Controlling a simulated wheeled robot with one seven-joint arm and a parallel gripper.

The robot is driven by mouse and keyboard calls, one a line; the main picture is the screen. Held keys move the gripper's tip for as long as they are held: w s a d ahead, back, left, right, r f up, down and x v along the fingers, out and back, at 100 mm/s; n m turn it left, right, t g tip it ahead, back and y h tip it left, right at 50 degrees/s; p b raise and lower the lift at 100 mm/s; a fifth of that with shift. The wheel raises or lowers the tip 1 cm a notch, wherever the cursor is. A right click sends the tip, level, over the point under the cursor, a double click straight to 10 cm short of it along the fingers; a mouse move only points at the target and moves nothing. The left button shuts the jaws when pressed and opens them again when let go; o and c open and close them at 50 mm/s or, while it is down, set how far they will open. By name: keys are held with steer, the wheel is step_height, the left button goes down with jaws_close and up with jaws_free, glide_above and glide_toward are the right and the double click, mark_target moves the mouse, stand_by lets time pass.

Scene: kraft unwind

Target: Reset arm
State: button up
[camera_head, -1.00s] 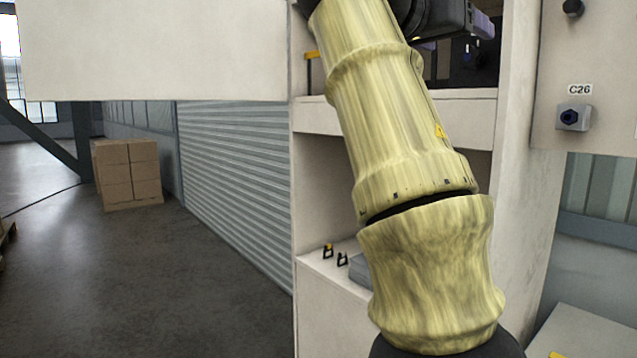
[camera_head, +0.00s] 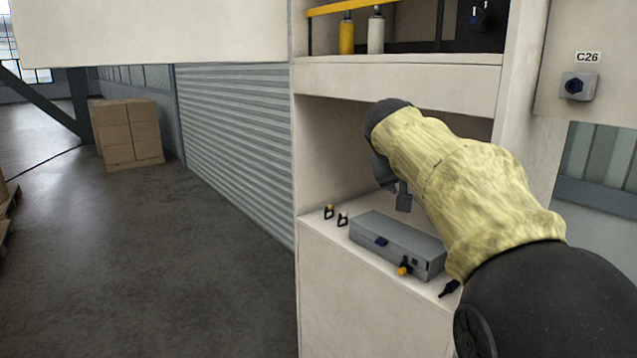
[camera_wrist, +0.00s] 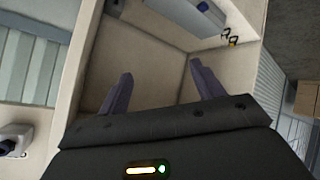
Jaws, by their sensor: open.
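My arm, in a yellowish cover, reaches into the open lower bay of a white cabinet (camera_head: 400,80) in the head view. The end of my arm is mostly hidden behind its own links there. In the wrist view my gripper (camera_wrist: 160,85) shows two dark fingers spread wide apart with nothing between them. It faces the inner corner of the pale bay.
A grey box (camera_head: 395,242) with a blue latch lies on the bay's shelf below my arm, with small black-and-yellow clips (camera_head: 335,215) left of it. Bottles (camera_head: 376,30) stand on the upper shelf. A switch (camera_head: 578,86) is mounted at right. Cartons (camera_head: 127,132) stand far left on open floor.

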steer(key=s+f+n+g+y+p, duration=0.15)
steer(key=s+f, duration=0.25)
steer(key=f, duration=0.8)
steer(key=s+a+f+g+y+p, duration=0.1)
steer(key=s+f+g+y, duration=0.1)
steer(key=s+f, duration=0.8)
steer(key=s+a+f+m+g+y, duration=0.1)
steer(key=s+a+f+g, duration=0.1)
steer(key=s+f, duration=0.8)
steer(key=shift+s+f+g+y+p, duration=0.2)
steer(key=shift+s+g+y+p, duration=0.2)
steer(key=shift+s, duration=0.3)
